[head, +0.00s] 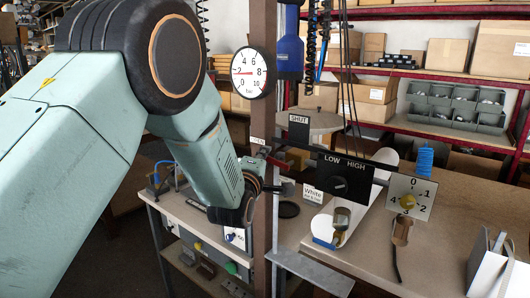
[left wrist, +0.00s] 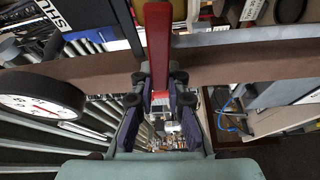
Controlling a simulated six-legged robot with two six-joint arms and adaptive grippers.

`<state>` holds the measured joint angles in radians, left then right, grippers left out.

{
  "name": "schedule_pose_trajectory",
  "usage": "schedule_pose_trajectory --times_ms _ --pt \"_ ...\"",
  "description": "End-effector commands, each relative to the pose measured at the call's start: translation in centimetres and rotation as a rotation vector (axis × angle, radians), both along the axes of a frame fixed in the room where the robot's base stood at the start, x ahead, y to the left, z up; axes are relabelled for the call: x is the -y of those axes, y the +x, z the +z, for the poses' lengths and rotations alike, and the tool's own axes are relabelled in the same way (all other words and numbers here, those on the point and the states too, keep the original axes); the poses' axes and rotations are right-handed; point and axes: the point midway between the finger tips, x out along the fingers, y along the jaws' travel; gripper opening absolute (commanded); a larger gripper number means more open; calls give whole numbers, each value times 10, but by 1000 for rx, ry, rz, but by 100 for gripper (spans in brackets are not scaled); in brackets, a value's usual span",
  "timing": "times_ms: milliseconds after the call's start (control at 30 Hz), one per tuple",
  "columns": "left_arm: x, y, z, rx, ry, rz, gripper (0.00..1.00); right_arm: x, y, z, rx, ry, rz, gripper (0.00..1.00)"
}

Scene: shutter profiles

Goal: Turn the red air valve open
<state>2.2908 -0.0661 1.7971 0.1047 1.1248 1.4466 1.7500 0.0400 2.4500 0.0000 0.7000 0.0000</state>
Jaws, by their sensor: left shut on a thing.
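The red air valve's lever (head: 277,160) shows at the brown post in the head view, mostly behind my wrist and the post. In the left wrist view the red lever (left wrist: 157,40) stands upright in the middle, in front of a brown beam. My left gripper (head: 262,178) is at the lever in the head view. In the left wrist view its fingers (left wrist: 159,95) lie on either side of the lever's lower end and are shut on it. The contact itself is partly hidden. A SHUT sign (head: 298,119) is right of the post. My right gripper is not in view.
A round pressure gauge (head: 249,73) is on the post (head: 263,25). A black LOW/HIGH switch box (head: 344,179) and a numbered dial plate (head: 408,198) stand to the right over the workbench (head: 440,225). Shelves with boxes (head: 500,48) are behind.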

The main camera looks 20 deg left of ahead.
Motion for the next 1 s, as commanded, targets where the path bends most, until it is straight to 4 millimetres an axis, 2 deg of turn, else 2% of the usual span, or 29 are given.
schedule_pose_trajectory --times_ms 300,867,900,1000 --pt "0 1 -6 -36 -113 -2 0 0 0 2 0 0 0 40" --pt "0 1 -8 -46 -136 -2 0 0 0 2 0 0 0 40" --pt "0 1 -8 -46 -136 -2 17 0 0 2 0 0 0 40" --pt "0 1 -8 -47 -135 -2 25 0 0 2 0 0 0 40"
